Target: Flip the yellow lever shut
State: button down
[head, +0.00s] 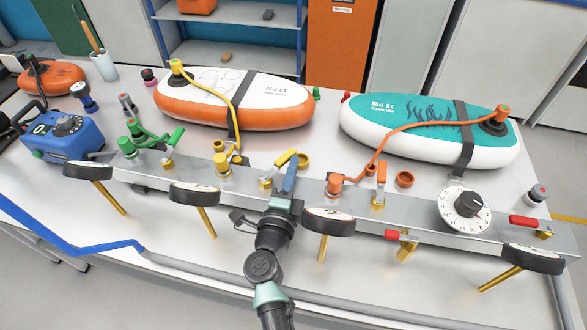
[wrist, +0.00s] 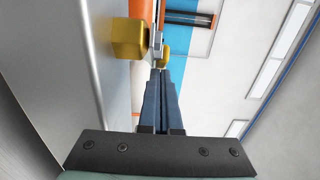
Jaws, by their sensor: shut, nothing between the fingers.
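The yellow lever (head: 284,159) sits on a brass valve on the metal manifold bar (head: 130,178), in the middle of the head view. It slants up and to the right. My gripper (head: 292,164) is shut and empty, with its blue fingers just right of the lever. In the wrist view the shut fingertips (wrist: 164,72) point at the small yellow end of the lever (wrist: 166,54). They look very close to it; I cannot tell whether they touch. The brass valve body (wrist: 130,38) is left of the fingertips, and part of the lever is hidden.
An orange lever (head: 381,173) stands to the right and a green lever (head: 176,138) to the left. Round gauges (head: 328,222) and a black dial (head: 467,204) line the bar. Orange-white (head: 205,105) and teal-white (head: 420,120) boards lie behind with hoses. A blue pump (head: 62,137) is at left.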

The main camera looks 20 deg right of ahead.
jog(key=shift+w, duration=0.4)
dwell(0.5)
dwell(0.3)
jog(key=p+v, duration=0.1)
jog(key=v, duration=1.2)
